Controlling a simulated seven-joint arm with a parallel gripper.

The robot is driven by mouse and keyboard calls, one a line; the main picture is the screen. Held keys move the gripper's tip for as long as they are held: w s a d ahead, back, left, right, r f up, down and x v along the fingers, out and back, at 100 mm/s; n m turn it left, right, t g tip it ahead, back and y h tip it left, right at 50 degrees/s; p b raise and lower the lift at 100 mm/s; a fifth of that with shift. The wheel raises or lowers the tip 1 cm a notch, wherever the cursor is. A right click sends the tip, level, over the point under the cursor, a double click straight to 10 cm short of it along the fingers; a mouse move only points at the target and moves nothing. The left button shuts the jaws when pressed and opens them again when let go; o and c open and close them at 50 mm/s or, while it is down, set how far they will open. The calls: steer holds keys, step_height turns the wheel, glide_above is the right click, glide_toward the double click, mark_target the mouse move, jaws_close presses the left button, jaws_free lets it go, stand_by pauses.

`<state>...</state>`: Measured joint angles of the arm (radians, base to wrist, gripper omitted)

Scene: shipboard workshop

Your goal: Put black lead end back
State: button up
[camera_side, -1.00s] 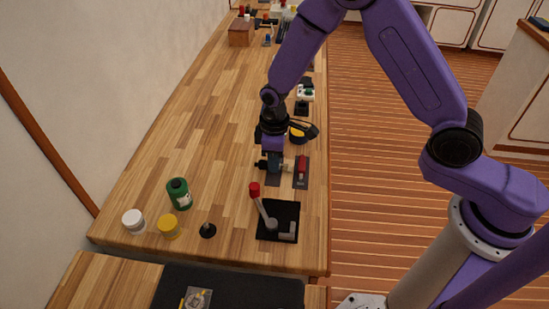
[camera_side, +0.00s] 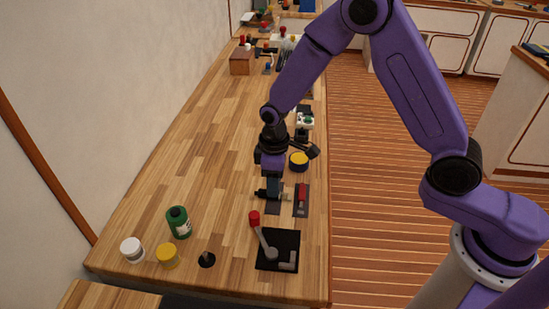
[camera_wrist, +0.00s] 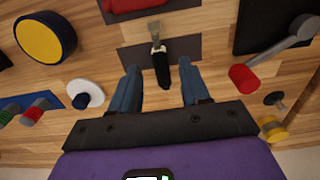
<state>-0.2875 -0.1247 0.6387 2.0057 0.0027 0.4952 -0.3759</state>
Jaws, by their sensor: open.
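The black lead end (camera_wrist: 161,68) has a black handle and a metal tip, and lies partly over a dark plate (camera_wrist: 185,46) in the wrist view. My gripper (camera_wrist: 159,68) is open, with one blue finger on each side of the black handle and visible gaps between. In the side view my gripper (camera_side: 270,191) points down low over the dark plate (camera_side: 272,209), and the fingers mostly hide the lead end. A red piece (camera_side: 302,195) lies on a second dark plate just to the right; it also shows in the wrist view (camera_wrist: 132,5).
A red-knobbed lever on a black base (camera_side: 290,238) stands in front. A yellow-and-black roll (camera_side: 299,161) sits behind. The bench's left middle is clear.

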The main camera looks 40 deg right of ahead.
step_height(320, 180, up, 10)
steer(key=shift+f, duration=0.25)
steer(key=s+d+r+n, duration=0.1)
steer(key=s+d, duration=0.3)
steer(key=s, duration=0.5)
steer(key=s+d+r+n, duration=0.1)
steer(key=s+d+r, duration=0.2)
steer(key=s, duration=0.7)
steer(key=s+d+r+n, duration=0.1)
steer(key=s+d+r, duration=0.1)
steer(key=s+d, duration=0.3)
steer(key=s, duration=0.4)
steer(key=shift+s+d+n, duration=0.15)
steer(key=shift+d+n, duration=0.05)
steer(key=shift+n, duration=0.1)
